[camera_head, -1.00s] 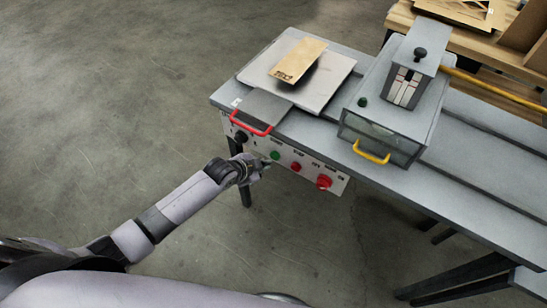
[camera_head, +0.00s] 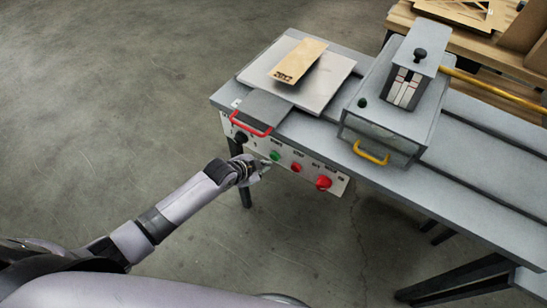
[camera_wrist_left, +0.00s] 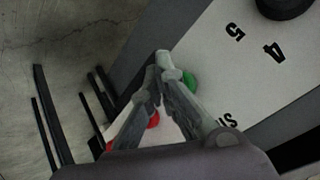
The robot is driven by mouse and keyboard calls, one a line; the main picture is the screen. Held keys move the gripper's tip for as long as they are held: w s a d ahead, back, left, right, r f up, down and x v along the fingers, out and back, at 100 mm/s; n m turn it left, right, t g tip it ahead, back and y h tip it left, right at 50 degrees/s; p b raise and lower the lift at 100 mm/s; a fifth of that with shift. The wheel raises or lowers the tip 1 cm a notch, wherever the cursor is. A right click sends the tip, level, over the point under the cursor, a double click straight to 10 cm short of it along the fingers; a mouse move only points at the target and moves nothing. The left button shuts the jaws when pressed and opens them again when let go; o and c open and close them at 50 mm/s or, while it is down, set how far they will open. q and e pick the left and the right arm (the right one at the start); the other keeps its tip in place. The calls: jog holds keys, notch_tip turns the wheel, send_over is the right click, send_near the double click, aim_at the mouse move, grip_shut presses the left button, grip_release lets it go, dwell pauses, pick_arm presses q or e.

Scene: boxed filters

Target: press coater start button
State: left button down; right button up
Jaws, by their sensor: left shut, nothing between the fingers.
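The green button (camera_head: 275,156) is on the white front panel (camera_head: 340,185) of the coater. My left gripper (camera_head: 266,164) is shut and empty, with its fingertips just in front of the panel, close beside the green button. In the left wrist view the shut fingertips (camera_wrist_left: 160,62) partly cover the green button (camera_wrist_left: 190,82), which shows at their right. I cannot tell whether they touch it. My right gripper is not in view.
A small red button (camera_head: 295,168) and a larger red one (camera_head: 323,182) lie right of the green one; a black knob (camera_head: 241,137) lies left. A red handle (camera_head: 250,126) juts out above the panel. A yellow-handled box (camera_head: 390,125) stands on the table. Floor in front is clear.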

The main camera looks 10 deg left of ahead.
pick_arm(q)
jog(key=shift+w, duration=0.2)
jog(key=shift+w+d, duration=0.15)
jog(key=shift+w, duration=0.05)
jog(key=shift+w+d, duration=0.2)
jog(key=shift+w, duration=0.3)
dwell(1.1)
jog(key=shift+r, duration=0.1)
jog(key=shift+s+a+p, duration=0.3)
jog(key=shift+s+p, duration=0.2)
jog(key=shift+s, duration=0.4)
